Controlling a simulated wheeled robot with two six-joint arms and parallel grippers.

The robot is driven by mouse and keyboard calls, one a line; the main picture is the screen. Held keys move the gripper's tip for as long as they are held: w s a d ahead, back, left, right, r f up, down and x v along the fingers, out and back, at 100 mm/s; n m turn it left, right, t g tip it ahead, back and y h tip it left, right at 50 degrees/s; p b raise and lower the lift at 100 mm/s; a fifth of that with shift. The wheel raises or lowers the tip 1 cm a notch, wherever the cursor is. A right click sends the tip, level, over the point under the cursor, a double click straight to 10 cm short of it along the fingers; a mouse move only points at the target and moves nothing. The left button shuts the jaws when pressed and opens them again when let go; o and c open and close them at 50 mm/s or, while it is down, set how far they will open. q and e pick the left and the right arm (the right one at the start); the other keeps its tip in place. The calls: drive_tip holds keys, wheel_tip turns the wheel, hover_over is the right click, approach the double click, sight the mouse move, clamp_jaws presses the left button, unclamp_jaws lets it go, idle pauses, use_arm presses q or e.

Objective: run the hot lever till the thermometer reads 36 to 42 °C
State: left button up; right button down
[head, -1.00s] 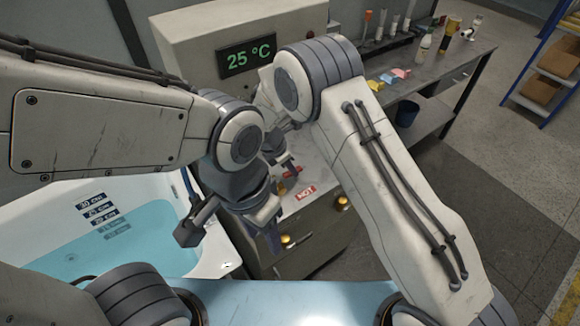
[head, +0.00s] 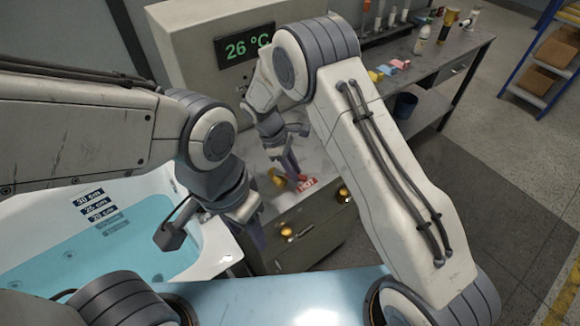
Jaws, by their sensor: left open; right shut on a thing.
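The thermometer display (head: 244,43) on the pale panel at the top reads 26 °C in green. The red hot lever (head: 302,179) shows beside the red HOT label (head: 309,186) on the cabinet top, mostly hidden by my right gripper. My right gripper (head: 294,173) reaches down there and is shut on the lever. My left gripper (head: 253,228) is open and hangs between the tub and the cabinet front, its fingers partly hidden. The white bathtub (head: 213,241) at left holds blue water (head: 100,248); its upper depth marks (head: 90,197) are above the surface.
The cabinet (head: 318,240) has brass knobs on its front, and a brass piece (head: 276,178) stands left of the lever. A grey bench (head: 452,52) with bottles and coloured blocks stands behind right, a dark blue bin (head: 405,105) below it.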

sight(279, 174)
drive_tip(key=m, duration=0.1)
drive_tip(key=s+m+g, duration=0.1)
drive_tip(key=m, duration=0.1)
drive_tip(key=a+m, duration=0.1)
drive_tip(key=shift+s+a+m+y, duration=0.1)
drive_tip(key=shift+s+m+y, duration=0.2)
drive_tip(key=shift+y, duration=0.1)
drive_tip(key=shift+s+a+m+g+y, duration=0.2)
drive_tip(key=shift+a+m+g+y, duration=0.1)
drive_tip(key=shift+m, duration=0.45)
drive_tip(key=shift+s+a+m+g+y, duration=0.2)
drive_tip(key=shift+m+g, duration=0.1)
drive_tip(key=shift+m, duration=0.45)
drive_tip(key=c, duration=0.7)
unclamp_jaws()
drive_tip(key=shift+b, duration=0.3)
drive_tip(key=shift+r, duration=0.1)
drive_tip(key=shift+w+a+r, duration=0.15)
drive_tip(key=shift+r, duration=0.15)
drive_tip(key=shift+b+v, duration=1.3)
drive_tip(key=shift+v, duration=3.55)
